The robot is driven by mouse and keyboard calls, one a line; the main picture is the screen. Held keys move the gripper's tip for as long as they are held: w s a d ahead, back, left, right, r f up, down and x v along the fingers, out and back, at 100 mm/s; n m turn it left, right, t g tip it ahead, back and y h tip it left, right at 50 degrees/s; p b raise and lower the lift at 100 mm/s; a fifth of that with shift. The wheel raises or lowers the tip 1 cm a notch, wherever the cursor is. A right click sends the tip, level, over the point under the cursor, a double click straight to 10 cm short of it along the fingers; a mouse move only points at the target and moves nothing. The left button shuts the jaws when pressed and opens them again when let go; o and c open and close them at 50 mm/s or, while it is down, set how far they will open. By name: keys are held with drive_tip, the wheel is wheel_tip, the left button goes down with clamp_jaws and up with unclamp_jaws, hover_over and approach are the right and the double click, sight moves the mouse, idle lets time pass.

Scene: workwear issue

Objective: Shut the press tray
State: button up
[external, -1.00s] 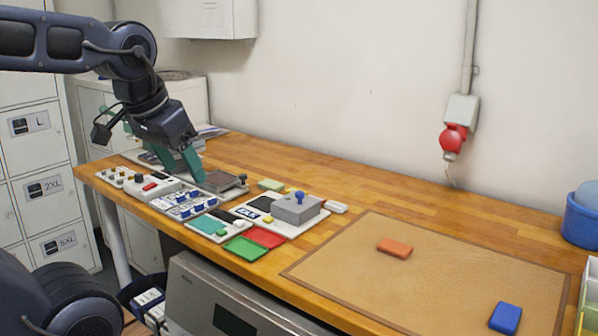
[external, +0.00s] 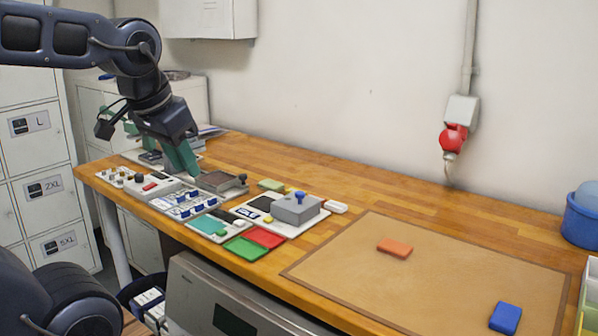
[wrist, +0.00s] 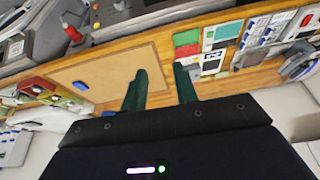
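What looks like the press tray (external: 219,180) is a flat, brown-topped grey tray with a dark knob (external: 243,178) at its right end. It lies at the back of the row of panels on the bench in the external view. I cannot tell how far it stands open. My gripper (external: 188,172), with green fingers, points down just left of the tray, and I cannot tell whether it touches it. In the wrist view the two fingers (wrist: 162,76) stand apart with nothing between them.
A grey block with a blue knob (external: 297,208) sits right of the tray. Panels with blue switches (external: 184,205), a green plate (external: 245,249) and a red plate (external: 264,236) lie in front. The brown mat (external: 440,275) bears an orange block (external: 395,247) and a blue block (external: 505,318).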

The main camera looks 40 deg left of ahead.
drive_tip(key=w, duration=0.2)
drive_tip(key=w+a+m, duration=0.1)
drive_tip(key=shift+w+r, duration=0.1)
drive_tip(key=shift+r, duration=0.3)
clamp_jaws()
drive_tip(key=w+a+f+m+g+y, duration=0.2)
drive_tip(key=w+a+f+m, duration=0.15)
drive_tip(key=w, duration=0.75)
drive_tip(key=w+a+f+m+g+y, duration=0.15)
drive_tip(key=w+a+m, duration=0.3)
drive_tip(key=w, duration=0.75)
drive_tip(key=w+a+f+m+g+y, duration=0.1)
drive_tip(key=w+a+f+m+y, duration=0.3)
drive_tip(key=w, duration=0.7)
drive_tip(key=w+a+f+m+g, duration=0.1)
drive_tip(key=w+a+f+m, duration=0.2)
drive_tip(key=w+a+f, duration=0.55)
drive_tip(key=x, duration=0.5)
drive_tip(key=w+d+f+x, duration=0.1)
drive_tip(key=x, duration=0.2)
drive_tip(key=shift+s+a+f, duration=0.1)
drive_tip(key=shift+a+f, duration=0.05)
drive_tip(key=shift+a, duration=0.4)
drive_tip(key=shift+a+f, duration=0.15)
drive_tip(key=shift+a, duration=0.4)
drive_tip(key=shift+s+a+f, duration=0.15)
drive_tip(key=shift+a, duration=0.75)
